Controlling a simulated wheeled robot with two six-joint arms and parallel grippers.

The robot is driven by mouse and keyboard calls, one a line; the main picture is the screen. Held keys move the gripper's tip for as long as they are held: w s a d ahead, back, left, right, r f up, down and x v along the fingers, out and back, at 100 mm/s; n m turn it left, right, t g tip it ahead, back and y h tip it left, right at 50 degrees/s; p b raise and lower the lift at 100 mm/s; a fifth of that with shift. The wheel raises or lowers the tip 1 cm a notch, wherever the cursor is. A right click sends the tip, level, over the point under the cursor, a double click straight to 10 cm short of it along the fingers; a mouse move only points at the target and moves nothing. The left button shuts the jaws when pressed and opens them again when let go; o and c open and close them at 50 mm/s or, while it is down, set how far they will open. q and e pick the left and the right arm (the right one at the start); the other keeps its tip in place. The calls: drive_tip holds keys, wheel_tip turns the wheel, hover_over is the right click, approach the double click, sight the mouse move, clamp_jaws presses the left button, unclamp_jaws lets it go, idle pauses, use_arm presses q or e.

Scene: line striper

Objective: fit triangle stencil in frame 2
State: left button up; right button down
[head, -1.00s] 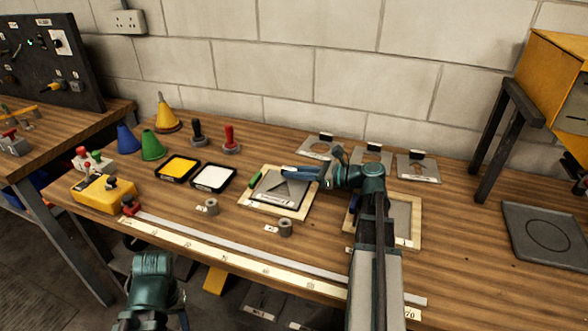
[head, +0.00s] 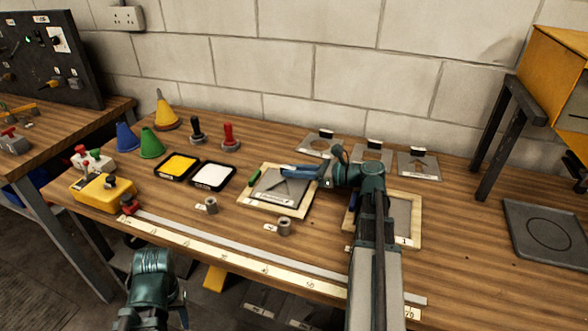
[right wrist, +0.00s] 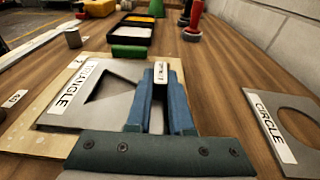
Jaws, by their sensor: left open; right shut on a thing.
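The triangle stencil (head: 268,189) is a grey plate with a triangular cutout and a white TRIANGLE label, which reads clearly in the right wrist view (right wrist: 62,104). My right gripper (head: 288,172) is shut on its upright tab (right wrist: 160,76). The stencil lies over a pale wooden frame (head: 247,201), whose border shows around part of it (right wrist: 25,132). I cannot tell whether it sits down inside the frame or just above it. My left gripper (head: 155,312) is open and empty at the bottom left, off the bench's front edge.
A second wooden frame (head: 417,238) lies to the right, partly behind my right arm. A circle stencil (right wrist: 262,122) and two other stencils lie along the wall.

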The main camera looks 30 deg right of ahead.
drive_tip(key=shift+f, duration=0.1)
idle(1.1)
drive_tip(key=shift+s+a+f+b, duration=0.15)
drive_tip(key=shift+f+b, duration=0.2)
drive_tip(key=shift+a, duration=0.1)
idle(0.6)
drive_tip(key=shift+r+p, duration=0.35)
drive_tip(key=shift+p, duration=0.2)
drive_tip(key=shift+r+p, duration=0.35)
drive_tip(key=shift+r, duration=0.05)
drive_tip(key=shift+d+r, duration=0.1)
drive_tip(key=shift+d, duration=0.15)
drive_tip(key=c, duration=0.7)
unclamp_jaws()
drive_tip(key=shift+w+d, duration=0.1)
drive_tip(key=shift+w, duration=0.15)
